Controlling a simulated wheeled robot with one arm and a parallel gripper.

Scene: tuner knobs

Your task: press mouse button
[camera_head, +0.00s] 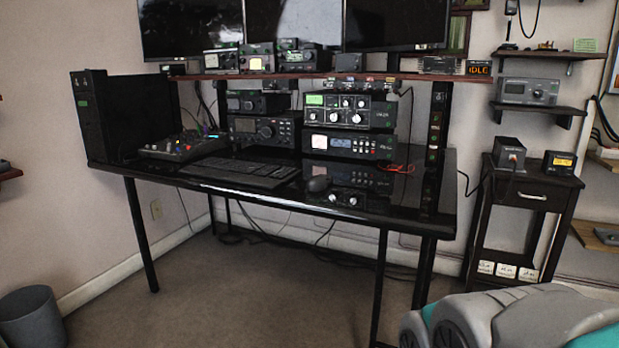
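Part of my own grey and teal body shows at the bottom right, well apart from the desk. My gripper is not visible in this view.
A mixer (183,146) sits left of the keyboard. A small side table (520,190) stands right. A bin (32,318) is at lower left. The floor in front is clear.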

